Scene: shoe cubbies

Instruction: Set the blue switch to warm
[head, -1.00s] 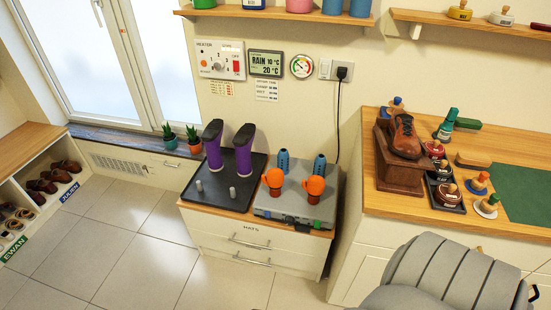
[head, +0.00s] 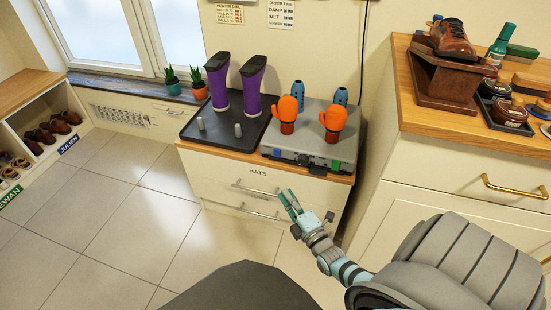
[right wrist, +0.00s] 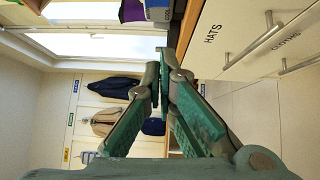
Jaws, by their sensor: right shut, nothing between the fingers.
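A grey boot-dryer unit (head: 350,152) sits on the cabinet top, with blue posts and two orange gloves (head: 287,113) on it. My right gripper (head: 287,194) is in front of the cabinet drawers, below and apart from the dryer's front edge. It is shut and empty, fingers pointing up and left. In the right wrist view its closed fingertips (right wrist: 161,55) show beside the cabinet. My left gripper is not in view.
A black tray (head: 215,138) with purple boots stands left of the dryer. Below are drawers with handles (head: 258,190). A wooden counter (head: 420,120) with shoe-care items is at right. Open tiled floor lies in front and left.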

